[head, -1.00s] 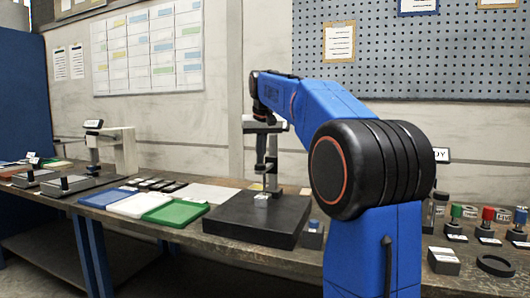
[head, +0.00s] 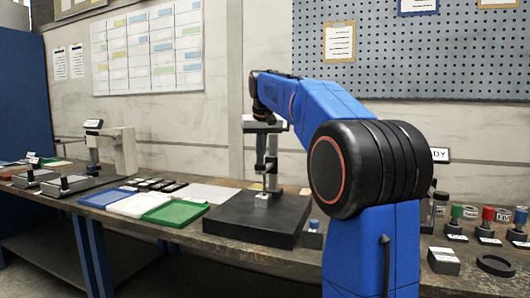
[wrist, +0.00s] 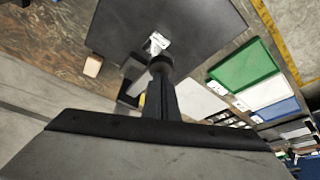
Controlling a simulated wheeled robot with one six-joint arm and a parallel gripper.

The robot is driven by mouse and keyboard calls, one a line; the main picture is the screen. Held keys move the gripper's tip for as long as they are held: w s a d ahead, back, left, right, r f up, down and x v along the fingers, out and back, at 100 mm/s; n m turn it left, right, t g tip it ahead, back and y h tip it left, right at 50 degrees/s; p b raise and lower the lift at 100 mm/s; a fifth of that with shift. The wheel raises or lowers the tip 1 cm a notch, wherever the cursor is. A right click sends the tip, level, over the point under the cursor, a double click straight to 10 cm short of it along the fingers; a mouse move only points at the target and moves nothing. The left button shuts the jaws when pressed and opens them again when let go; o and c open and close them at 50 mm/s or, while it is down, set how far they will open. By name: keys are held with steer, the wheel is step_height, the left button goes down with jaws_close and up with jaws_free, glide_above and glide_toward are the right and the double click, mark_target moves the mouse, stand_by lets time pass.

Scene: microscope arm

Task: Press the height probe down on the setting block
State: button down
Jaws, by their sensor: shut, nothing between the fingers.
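The black plate (head: 240,226) stands on the bench, and it fills the upper middle of the wrist view (wrist: 205,25). The small pale setting block (head: 262,201) sits on it, showing just beyond my fingertips in the wrist view (wrist: 157,42). The grey height probe (head: 260,172) stands upright above the block beside its post (head: 272,172). Its lower end appears to reach the block, but firm contact cannot be told. My gripper (wrist: 161,65) is shut and empty, pointing down over the probe. My fingers hide much of the probe in the wrist view.
Left of the plate lie a green tray (head: 175,212), a white tray (head: 138,205) and a blue tray (head: 107,197). A small blue-topped block (head: 313,232) stands close to the plate's right side. Several colour-topped items stand at the far right.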

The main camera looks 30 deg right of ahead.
step_height(320, 180, up, 6)
steer(key=shift+r, duration=0.25)
stand_by(0.6)
steer(key=v, duration=1.7)
steer(key=shift+s, duration=0.25)
steer(key=shift+a, duration=0.15)
stand_by(0.5)
steer(key=s+a+f+n, duration=0.1)
steer(key=s+a+f, duration=0.45)
steer(key=f, duration=0.35)
steer(key=s+a+f+n, duration=0.1)
steer(key=s+a+f, duration=0.3)
steer(key=s+f, duration=0.4)
steer(key=s+a+f, duration=0.2)
steer(key=s+f, duration=0.4)
steer(key=f, duration=0.6)
steer(key=s+a+f+n+y, duration=0.1)
steer(key=s+a+f, duration=0.1)
steer(key=s+f, duration=0.5)
steer(key=s+a+f+n, duration=0.1)
steer(key=s+f, duration=0.5)
steer(key=f, duration=1.2)
steer(key=shift+s+a+f+t+y, duration=0.2)
steer(key=shift+s+a+t+y, duration=0.15)
steer(key=shift+a, duration=0.3)
